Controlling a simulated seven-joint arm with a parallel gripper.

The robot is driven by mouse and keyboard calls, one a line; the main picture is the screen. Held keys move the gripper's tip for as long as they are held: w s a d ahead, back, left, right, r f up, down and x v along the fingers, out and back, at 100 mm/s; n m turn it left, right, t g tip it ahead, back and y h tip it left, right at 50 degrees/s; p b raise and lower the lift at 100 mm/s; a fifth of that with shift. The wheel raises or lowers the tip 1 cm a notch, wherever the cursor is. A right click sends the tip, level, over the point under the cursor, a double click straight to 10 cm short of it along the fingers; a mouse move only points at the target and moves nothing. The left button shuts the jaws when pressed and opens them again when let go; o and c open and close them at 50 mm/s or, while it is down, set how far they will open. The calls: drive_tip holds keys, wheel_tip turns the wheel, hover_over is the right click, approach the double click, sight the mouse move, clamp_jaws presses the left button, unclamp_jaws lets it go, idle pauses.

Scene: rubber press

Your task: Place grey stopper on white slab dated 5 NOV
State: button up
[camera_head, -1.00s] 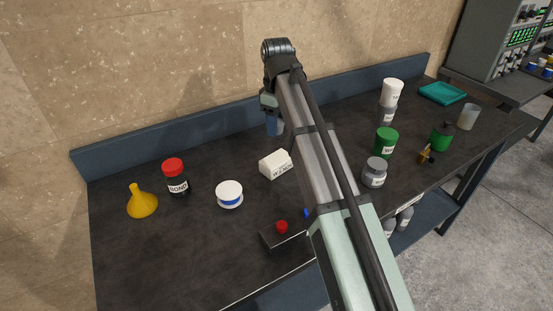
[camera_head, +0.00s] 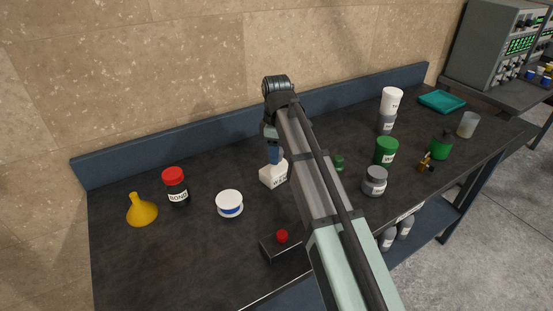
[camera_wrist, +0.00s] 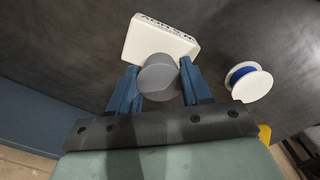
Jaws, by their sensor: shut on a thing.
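The white slab (camera_head: 272,175) lies on the dark bench, just below my gripper (camera_head: 274,157) in the head view. In the wrist view the slab (camera_wrist: 140,43) shows printed letters along its far edge that are too small to read surely. My gripper (camera_wrist: 160,82) is shut on the grey stopper (camera_wrist: 158,76), with a blue finger on either side. The stopper overlaps the slab's near edge in the wrist view; I cannot tell whether it touches the slab. In the head view the stopper is not clearly visible.
A white and blue spool (camera_head: 229,204) lies left of the slab. A red-capped bottle (camera_head: 176,187) and yellow funnel (camera_head: 142,209) stand further left. A dark box with a red button (camera_head: 282,237) is at the front. Grey jar (camera_head: 375,182) and green jar (camera_head: 386,151) stand right.

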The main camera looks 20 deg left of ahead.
drive_tip(key=shift+f, duration=1.5)
drive_tip(key=shift+f, duration=0.15)
drive_tip(key=o, duration=1.1)
drive_tip(key=shift+c, duration=0.2)
wheel_tip(320, 180, up, 12)
drive_tip(key=shift+r, duration=0.15)
